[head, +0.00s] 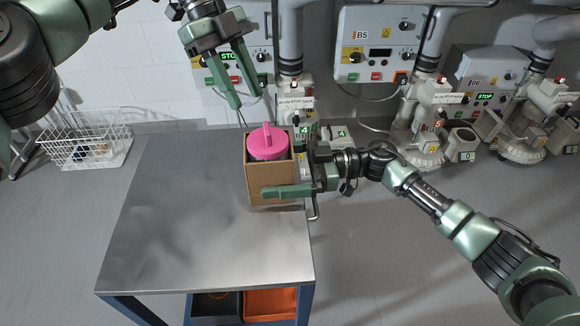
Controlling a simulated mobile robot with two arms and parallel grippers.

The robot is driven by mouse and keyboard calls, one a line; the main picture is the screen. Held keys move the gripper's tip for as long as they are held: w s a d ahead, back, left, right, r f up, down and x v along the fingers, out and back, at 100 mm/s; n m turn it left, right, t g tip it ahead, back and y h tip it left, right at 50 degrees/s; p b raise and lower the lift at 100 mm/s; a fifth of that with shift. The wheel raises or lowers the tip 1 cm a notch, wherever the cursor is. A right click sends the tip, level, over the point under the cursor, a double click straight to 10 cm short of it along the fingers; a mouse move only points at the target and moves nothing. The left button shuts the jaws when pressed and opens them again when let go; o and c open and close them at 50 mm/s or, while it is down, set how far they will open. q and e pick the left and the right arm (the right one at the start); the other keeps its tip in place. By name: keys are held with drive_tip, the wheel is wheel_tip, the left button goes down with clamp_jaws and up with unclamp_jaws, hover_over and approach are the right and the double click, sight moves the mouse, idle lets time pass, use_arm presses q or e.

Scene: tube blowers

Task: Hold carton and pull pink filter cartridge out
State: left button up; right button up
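A brown open-topped carton (270,174) stands upright at the far right corner of the metal table. The pink filter cartridge (267,147), round with a raised handle on top, sits in the carton with its top showing. My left gripper (247,99) is open and empty, pointing down above and just behind the carton. My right gripper reaches in from the right at the carton's side. One green finger (287,191) lies across the carton's front face; the other finger is hidden, so I cannot tell if it grips.
The metal table (200,220) is bare left of and in front of the carton. Blower machines with arms and control boxes (380,45) line the wall behind and to the right. A wire basket (85,140) stands at left; an orange bin (270,304) sits under the table.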

sight(256, 171)
drive_tip(key=shift+a, duration=1.95)
drive_tip(key=c, duration=1.5)
